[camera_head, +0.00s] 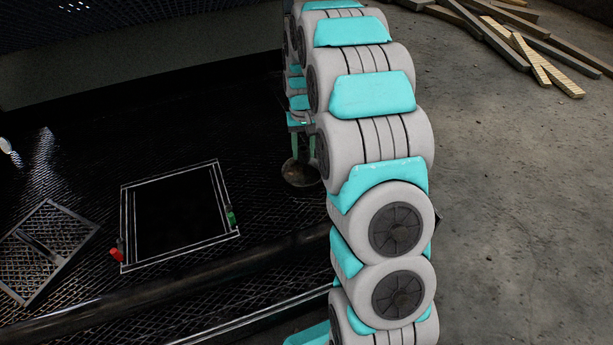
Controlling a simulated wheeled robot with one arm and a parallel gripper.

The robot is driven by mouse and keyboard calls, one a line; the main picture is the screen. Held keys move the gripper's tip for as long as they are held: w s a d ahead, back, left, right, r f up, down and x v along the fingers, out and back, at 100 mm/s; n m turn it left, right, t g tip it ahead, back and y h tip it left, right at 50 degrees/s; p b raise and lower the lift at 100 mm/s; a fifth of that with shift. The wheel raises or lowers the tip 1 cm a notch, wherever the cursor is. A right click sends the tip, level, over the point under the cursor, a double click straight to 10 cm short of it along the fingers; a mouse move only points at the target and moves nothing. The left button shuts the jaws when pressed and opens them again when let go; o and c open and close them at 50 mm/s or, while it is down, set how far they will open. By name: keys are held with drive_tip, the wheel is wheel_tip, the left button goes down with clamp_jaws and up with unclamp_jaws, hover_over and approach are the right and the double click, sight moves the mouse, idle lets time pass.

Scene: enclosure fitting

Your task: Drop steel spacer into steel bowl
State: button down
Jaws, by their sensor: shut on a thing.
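The steel bowl (301,175) is a small, dark, round shape on the black mesh surface, just left of my arm, which covers part of its right side. My gripper (302,152) points down directly over the bowl in the picture. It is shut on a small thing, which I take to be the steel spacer. The spacer is too small and too hidden between the fingers to make out. I cannot tell how high the fingers are above the bowl.
A white-outlined black square opening (178,215) lies left of the bowl, with a red item (117,254) and a green item (231,216) at its edges. A mesh panel (42,250) lies far left. A dark bar (170,290) crosses in front. Planks (500,38) lie on the concrete floor.

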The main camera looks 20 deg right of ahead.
drive_tip(key=shift+d+f, duration=0.3)
drive_tip(key=shift+d, duration=0.55)
drive_tip(key=b, duration=0.2)
hover_over(308, 178)
drive_tip(key=shift+w+d+f, duration=0.1)
drive_tip(key=shift+f, duration=2.7)
drive_tip(key=shift+c, duration=1.8)
unclamp_jaws()
wheel_tip(308, 178, up, 7)
drive_tip(key=shift+r+p, duration=0.15)
drive_tip(key=shift+p, duration=0.25)
drive_tip(key=shift+r, duration=0.3)
